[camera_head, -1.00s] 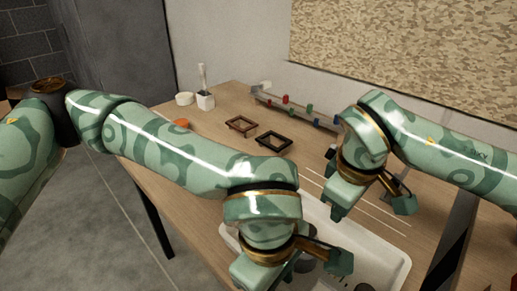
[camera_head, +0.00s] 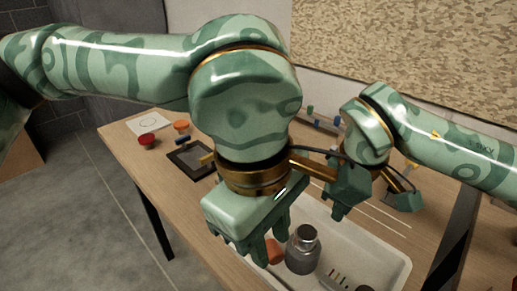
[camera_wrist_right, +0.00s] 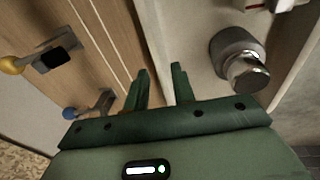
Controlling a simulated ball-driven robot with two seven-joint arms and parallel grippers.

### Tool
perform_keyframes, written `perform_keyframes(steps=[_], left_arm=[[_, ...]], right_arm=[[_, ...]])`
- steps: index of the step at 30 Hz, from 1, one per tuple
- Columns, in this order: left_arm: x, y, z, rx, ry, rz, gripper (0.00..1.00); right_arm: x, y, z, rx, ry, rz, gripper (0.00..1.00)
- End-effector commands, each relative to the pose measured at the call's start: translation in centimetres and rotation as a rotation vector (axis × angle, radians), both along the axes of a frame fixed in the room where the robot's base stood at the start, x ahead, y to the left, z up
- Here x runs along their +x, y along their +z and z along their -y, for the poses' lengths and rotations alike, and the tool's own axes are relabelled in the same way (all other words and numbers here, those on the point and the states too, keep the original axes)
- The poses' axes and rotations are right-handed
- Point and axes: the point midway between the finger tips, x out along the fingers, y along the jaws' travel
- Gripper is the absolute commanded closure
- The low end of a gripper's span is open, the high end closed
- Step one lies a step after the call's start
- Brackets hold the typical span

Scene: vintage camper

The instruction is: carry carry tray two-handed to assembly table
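The white carry tray (camera_head: 387,262) lies on the wooden table at the bottom right, partly hidden by my grippers. It holds a grey bottle (camera_head: 302,252), an orange thing (camera_head: 273,252) and small items at the cut-off front. My left gripper (camera_head: 268,250) points down over the tray's left part, fingers apart; I cannot tell whether it touches the rim. My right gripper (camera_head: 372,207) is above the tray's far side. In the right wrist view its two fingers (camera_wrist_right: 158,88) are apart with nothing between them, near the tray's edge (camera_wrist_right: 190,60).
The wooden table (camera_head: 130,160) has a dark frame (camera_head: 186,160), a red cup (camera_head: 147,140) and an orange lid (camera_head: 181,125) on its left. A rack behind is mostly hidden by my left arm. A patterned board (camera_head: 420,50) hangs on the wall.

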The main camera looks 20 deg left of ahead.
Motion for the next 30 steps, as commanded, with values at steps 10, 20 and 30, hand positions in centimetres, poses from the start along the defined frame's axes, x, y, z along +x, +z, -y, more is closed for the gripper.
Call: perform_keyframes(steps=[10,20,30], left_arm=[[0.0,0.0,0.0,0.0,0.0,0.001,0.72],[0.0,0.0,0.0,0.0,0.0,0.001,0.72],[-0.5,2.4,0.0,-0.001,0.001,0.022,0.72]], right_arm=[[-1.4,7.8,0.0,0.001,0.0,0.004,0.75],[-1.9,10.4,0.0,0.0,0.001,0.0,0.75],[-2.5,13.1,0.0,0.0,0.001,0.021,0.75]])
